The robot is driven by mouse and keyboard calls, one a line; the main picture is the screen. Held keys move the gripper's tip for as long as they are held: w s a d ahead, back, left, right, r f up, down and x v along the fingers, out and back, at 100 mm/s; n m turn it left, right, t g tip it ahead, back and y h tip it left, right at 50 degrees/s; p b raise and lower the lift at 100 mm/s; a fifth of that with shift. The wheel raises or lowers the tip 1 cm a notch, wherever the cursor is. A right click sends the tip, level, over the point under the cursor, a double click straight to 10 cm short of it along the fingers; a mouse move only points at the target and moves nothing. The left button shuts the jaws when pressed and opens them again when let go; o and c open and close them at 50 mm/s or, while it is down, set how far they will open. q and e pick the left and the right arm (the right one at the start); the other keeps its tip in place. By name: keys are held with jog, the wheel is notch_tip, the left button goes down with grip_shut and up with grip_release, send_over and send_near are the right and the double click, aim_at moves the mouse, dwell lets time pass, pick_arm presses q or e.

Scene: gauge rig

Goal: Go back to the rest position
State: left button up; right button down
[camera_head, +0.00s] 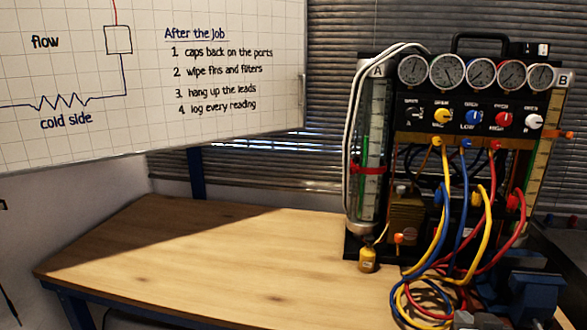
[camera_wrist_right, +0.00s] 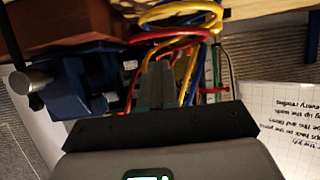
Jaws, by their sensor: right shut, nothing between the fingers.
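My right gripper (camera_head: 466,318) shows only in part at the bottom edge of the head view, at the lower right by the hoses. In the right wrist view its fingers (camera_wrist_right: 158,75) are together and hold nothing. Yellow, red and blue hoses (camera_wrist_right: 185,35) pass just beyond the fingertips; I cannot tell whether they touch. The gauge rig (camera_head: 470,120), with a row of round gauges and coloured knobs, stands at the right end of the bench. My left gripper is not in view.
A blue vise (camera_head: 533,293) sits at the bench's right front, close to my right gripper; it also shows in the wrist view (camera_wrist_right: 85,80). The wooden bench (camera_head: 190,260) is clear on the left. A whiteboard (camera_head: 230,130) hangs behind.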

jog(key=s+a+f+n+g+y+p, duration=0.1)
jog(key=s+a+f+g+y+p, duration=0.2)
jog(key=a+f, duration=0.5)
jog(key=s+a+f+n+g+y+p, duration=0.1)
jog(key=s+a+f+g+p, duration=0.3)
jog(key=f, duration=0.7)
jog(key=s+a+f+m+g+y+p, duration=0.1)
jog(key=s+a+f+g, duration=0.2)
jog(key=s, duration=0.4)
jog(key=s+a+f+m+g+y, duration=0.1)
jog(key=s+a+f+g, duration=0.1)
jog(key=s+a+f, duration=0.3)
jog(key=shift+s+a+f+g+p, duration=0.35)
jog(key=shift+s+a, duration=0.3)
jog(key=shift+s, duration=0.85)
